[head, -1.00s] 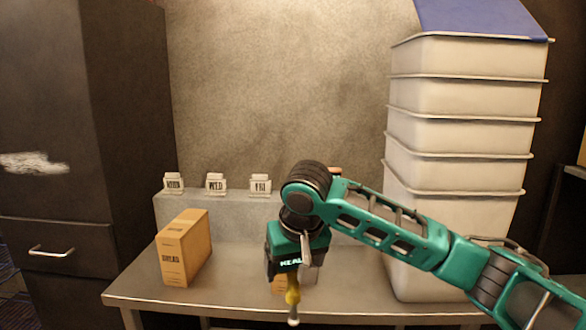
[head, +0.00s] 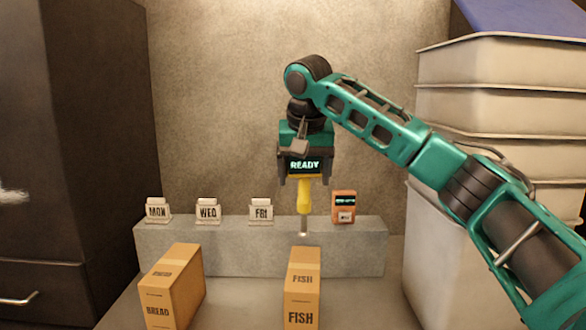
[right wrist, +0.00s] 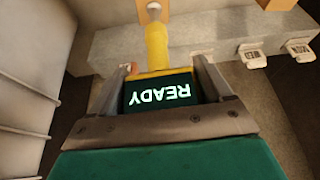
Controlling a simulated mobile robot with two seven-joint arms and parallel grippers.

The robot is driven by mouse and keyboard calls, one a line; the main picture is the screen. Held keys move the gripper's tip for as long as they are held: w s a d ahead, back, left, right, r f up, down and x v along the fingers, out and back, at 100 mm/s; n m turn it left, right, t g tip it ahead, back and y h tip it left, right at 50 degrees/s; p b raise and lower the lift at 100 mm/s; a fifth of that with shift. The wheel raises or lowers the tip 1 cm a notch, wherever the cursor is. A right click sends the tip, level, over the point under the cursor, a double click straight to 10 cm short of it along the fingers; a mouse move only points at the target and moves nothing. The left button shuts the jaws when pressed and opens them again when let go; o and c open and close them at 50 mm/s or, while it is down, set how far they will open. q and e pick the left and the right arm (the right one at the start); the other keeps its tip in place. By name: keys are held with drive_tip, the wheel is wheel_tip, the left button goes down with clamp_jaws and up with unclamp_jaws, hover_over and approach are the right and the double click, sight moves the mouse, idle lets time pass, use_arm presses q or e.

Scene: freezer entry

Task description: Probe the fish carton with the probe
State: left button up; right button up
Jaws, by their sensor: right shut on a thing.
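The fish carton (head: 302,305) is a brown box with FISH lettering, upright on the table at the front middle. My right gripper (head: 303,182) is shut on the probe (head: 304,198), which has a yellow handle and a thin metal tip pointing down. In the head view the tip shows just above the carton's far top edge, apart from it; the depth between them is hard to tell. A dark panel reading READY sits between the fingers. In the right wrist view the probe (right wrist: 157,45) extends away from the fingers (right wrist: 165,88). My left gripper is not in view.
A bread carton (head: 172,290) stands left of the fish carton. Behind, a grey ledge (head: 245,255) carries MON (head: 157,211), WED (head: 208,211) and FRI (head: 261,211) cards and an orange device (head: 343,206). Stacked white bins (head: 500,110) rise at right, a dark cabinet (head: 75,150) at left.

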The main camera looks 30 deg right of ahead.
sight(306, 202)
drive_tip(key=shift+s+f, duration=0.3)
drive_tip(key=shift+f, duration=0.4)
drive_tip(key=shift+w+f, duration=0.1)
drive_tip(key=shift+f, duration=2.9)
idle(1.0)
drive_tip(key=shift+r, duration=0.1)
drive_tip(key=shift+r, duration=4)
